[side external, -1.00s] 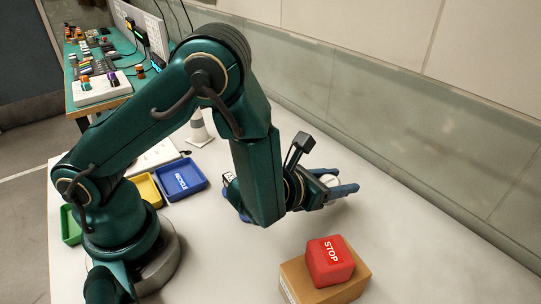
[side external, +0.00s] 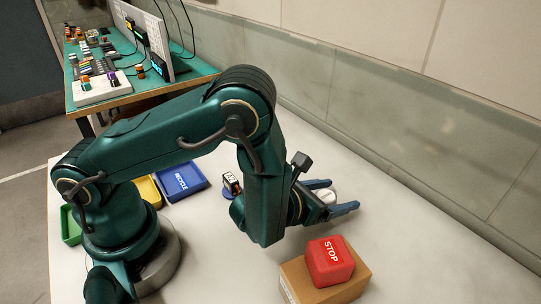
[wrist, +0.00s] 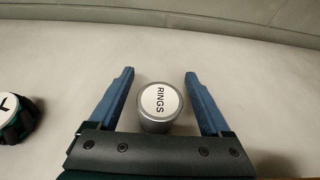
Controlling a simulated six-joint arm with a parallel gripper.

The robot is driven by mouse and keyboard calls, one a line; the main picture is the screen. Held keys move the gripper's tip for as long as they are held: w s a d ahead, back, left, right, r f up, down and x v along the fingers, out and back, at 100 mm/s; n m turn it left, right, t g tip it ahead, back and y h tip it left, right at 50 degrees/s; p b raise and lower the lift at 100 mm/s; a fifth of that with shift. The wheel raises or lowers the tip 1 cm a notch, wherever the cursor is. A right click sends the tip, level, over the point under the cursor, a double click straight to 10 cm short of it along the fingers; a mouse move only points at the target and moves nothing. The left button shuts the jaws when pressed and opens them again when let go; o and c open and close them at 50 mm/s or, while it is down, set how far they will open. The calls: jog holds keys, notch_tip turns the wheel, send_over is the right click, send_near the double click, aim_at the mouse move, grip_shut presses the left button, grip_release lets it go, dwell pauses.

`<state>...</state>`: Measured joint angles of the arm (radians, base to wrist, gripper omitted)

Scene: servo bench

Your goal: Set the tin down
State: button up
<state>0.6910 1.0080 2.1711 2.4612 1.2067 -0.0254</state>
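The tin is a small silver cylinder with a white lid marked RINGS; in the wrist view the tin (wrist: 160,106) stands upright between my two blue fingers, with a visible gap on each side. My gripper (wrist: 159,73) is open around it and touches neither side. In the side view the tin (side external: 328,196) shows as a pale round top between the spread fingers of my gripper (side external: 344,194), low over the white table. The tin appears to stand on the table, though its base is partly hidden.
A red STOP block (side external: 330,262) on a cardboard box (side external: 304,285) stands close in front of my gripper. A small labelled block (side external: 231,182) is behind my forearm. A blue RECYCLE tray (side external: 181,182) and yellow tray (side external: 149,192) lie left. The table right of my gripper is clear.

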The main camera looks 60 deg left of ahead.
aim_at(326, 196)
jog(key=shift+r, duration=0.2)
jog(key=v, duration=0.7)
jog(key=shift+s+r, duration=0.1)
jog(key=shift+s, duration=0.15)
